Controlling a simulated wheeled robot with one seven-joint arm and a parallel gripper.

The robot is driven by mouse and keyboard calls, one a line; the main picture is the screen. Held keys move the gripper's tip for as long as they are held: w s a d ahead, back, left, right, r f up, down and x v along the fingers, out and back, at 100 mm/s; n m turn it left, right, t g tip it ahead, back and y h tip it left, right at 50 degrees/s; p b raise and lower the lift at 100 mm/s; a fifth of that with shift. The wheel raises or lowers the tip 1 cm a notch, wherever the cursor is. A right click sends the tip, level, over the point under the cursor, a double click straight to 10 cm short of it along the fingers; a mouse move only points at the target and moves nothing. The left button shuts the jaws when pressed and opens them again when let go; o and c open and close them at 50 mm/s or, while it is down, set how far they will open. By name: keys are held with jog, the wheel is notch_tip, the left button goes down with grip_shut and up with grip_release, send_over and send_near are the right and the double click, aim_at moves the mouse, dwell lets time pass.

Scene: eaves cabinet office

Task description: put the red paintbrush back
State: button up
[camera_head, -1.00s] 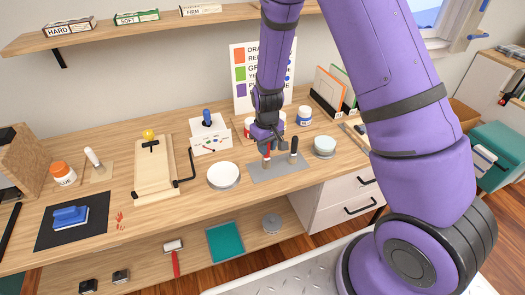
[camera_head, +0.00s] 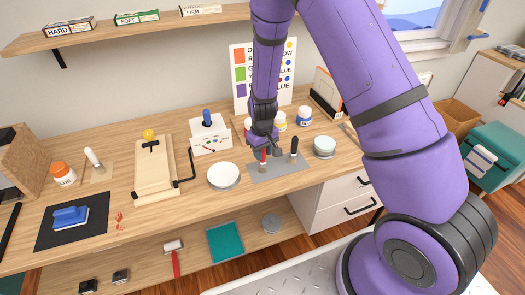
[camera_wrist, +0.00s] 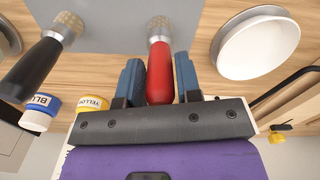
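The red paintbrush (camera_head: 263,156) stands upright, handle up, on a grey mat (camera_head: 283,170) on the workbench. In the wrist view its red handle (camera_wrist: 160,72) lies between the two blue-grey fingers of my gripper (camera_wrist: 159,82), its metal ferrule farther off against the mat. The fingers flank the handle closely, with what looks like a thin gap; firm contact does not show. In the head view my gripper (camera_head: 270,147) is at the handle's top. A black-handled brush (camera_head: 294,150) stands to its right, also in the wrist view (camera_wrist: 38,62).
A white bowl (camera_head: 224,176) is left of the mat, and a pale bowl (camera_head: 324,146) is right. Paint jars, including a blue-labelled one (camera_head: 304,116), stand behind.

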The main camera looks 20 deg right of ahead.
jog(key=shift+o, duration=1.3)
jog(key=s+d+r+t, duration=0.1)
jog(key=s+r, duration=0.1)
jog(key=r, duration=1)
jog(key=s+d+r, duration=0.1)
jog(key=s+r, duration=0.1)
jog(key=r, duration=0.9)
jog(key=s+d+r+m+t, duration=0.1)
jog(key=s+d+r+t, duration=0.1)
jog(key=s+r, duration=0.7)
jog(key=s+d+r+m+t, duration=0.2)
jog(key=s+r, duration=0.8)
jog(key=s, duration=0.6)
jog(key=shift+s+d, duration=0.15)
jog(key=shift+d, duration=0.3)
